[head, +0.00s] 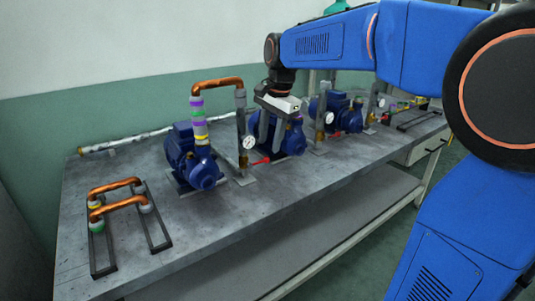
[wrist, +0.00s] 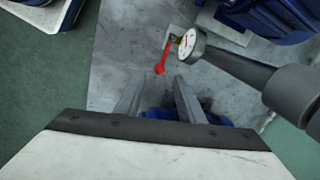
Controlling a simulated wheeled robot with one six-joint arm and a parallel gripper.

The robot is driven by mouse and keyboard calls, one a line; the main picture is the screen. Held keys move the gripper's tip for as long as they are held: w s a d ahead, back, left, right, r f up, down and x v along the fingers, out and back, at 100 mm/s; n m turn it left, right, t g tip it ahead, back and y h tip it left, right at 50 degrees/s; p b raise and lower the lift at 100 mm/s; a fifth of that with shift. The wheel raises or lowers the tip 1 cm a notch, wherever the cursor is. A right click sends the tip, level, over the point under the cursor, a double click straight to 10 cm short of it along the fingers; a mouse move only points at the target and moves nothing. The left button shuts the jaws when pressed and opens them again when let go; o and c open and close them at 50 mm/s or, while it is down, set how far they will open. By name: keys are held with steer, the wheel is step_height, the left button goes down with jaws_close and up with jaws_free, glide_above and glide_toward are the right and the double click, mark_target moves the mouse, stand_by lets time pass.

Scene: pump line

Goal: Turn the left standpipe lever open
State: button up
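The left standpipe (head: 241,121) is a grey upright pipe with a round white gauge (head: 249,142) low on its side. Its red lever (head: 259,161) sticks out to the right near the table top. In the wrist view the red lever (wrist: 162,59) lies beyond my fingertips, beside the gauge (wrist: 188,42), and the grey pipe (wrist: 290,93) runs along the right. My gripper (head: 268,142) points down just right of the standpipe, in front of the middle pump. In the wrist view my gripper (wrist: 154,82) is open, with nothing between its fingers and apart from the lever.
The left pump (head: 195,160) joins the standpipe by a copper pipe (head: 217,83). The middle blue pump (head: 286,137) stands close behind and right of my gripper. Racks with copper bends (head: 122,187) lie at left. The table's front strip (head: 240,215) is clear.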

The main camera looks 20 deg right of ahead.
mark_target(267, 158)
steer(key=shift+w+a+f, duration=0.1)
steer(key=shift+w+f, duration=0.05)
steer(key=shift+f, duration=0.75)
steer(key=shift+w+a+f, duration=0.1)
steer(key=shift+w+f, duration=0.05)
steer(key=shift+f, duration=0.8)
steer(key=shift+w+a+f, duration=0.1)
steer(key=shift+w+f, duration=0.05)
steer(key=shift+f, duration=0.75)
jaws_close()
